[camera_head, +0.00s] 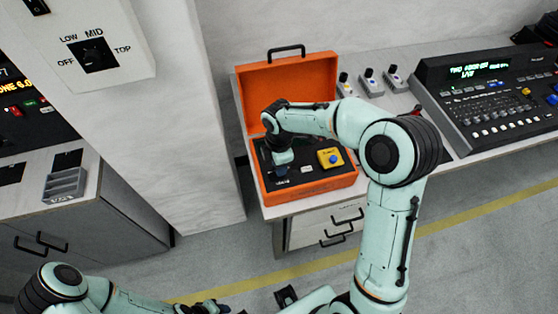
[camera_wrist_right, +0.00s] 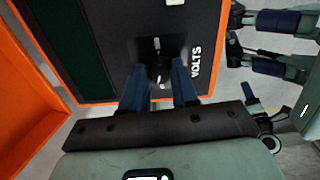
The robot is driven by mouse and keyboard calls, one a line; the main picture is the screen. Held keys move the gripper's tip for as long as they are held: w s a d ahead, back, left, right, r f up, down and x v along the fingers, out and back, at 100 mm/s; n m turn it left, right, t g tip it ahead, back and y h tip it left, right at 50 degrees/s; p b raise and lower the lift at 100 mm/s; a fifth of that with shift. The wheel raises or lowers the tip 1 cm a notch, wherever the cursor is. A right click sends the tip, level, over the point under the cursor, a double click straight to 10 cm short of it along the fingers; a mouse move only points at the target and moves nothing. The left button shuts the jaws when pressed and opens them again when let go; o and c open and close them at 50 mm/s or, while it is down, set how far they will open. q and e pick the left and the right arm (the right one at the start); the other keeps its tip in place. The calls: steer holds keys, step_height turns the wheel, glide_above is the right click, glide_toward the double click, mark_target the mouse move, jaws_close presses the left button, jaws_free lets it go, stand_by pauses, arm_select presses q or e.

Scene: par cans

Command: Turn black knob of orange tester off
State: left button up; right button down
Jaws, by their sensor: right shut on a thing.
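The orange tester (camera_head: 312,191) is an open case with its lid (camera_head: 290,88) raised, standing on the grey bench. My right gripper (camera_head: 281,162) reaches down to the left part of its dark panel. In the right wrist view, the blue fingers of this gripper (camera_wrist_right: 160,88) are shut on the black knob (camera_wrist_right: 157,52), beside the word VOLTS. A white mark shows on the knob, which the gripper hides in the head view. My left gripper (camera_head: 207,307) is at the bottom edge, away from the tester. In the wrist view its two blue-padded fingers (camera_wrist_right: 275,44) stand apart.
A yellow box with a blue button (camera_head: 331,157) sits on the tester's panel at right. Several small switch units (camera_head: 370,80) and a black console (camera_head: 490,95) stand on the bench to the right. A wall box with an OFF/LOW/MID/TOP knob (camera_head: 94,54) is at upper left.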

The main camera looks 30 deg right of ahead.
arm_select(q)
steer(key=shift+w+r+p, duration=0.6)
steer(key=shift+r, duration=0.3)
arm_select(e)
steer(key=shift+n, duration=1.7)
steer(key=c, duration=0.8)
jaws_free()
steer(key=shift+c, duration=0.2)
arm_select(q)
steer(key=shift+w+r+p, duration=0.7)
steer(key=shift+w+r, duration=0.1)
steer(key=shift+r, duration=0.2)
arm_select(e)
step_height(320, 180, up, 14)
steer(key=shift+f, duration=0.25)
steer(key=shift+f, duration=0.1)
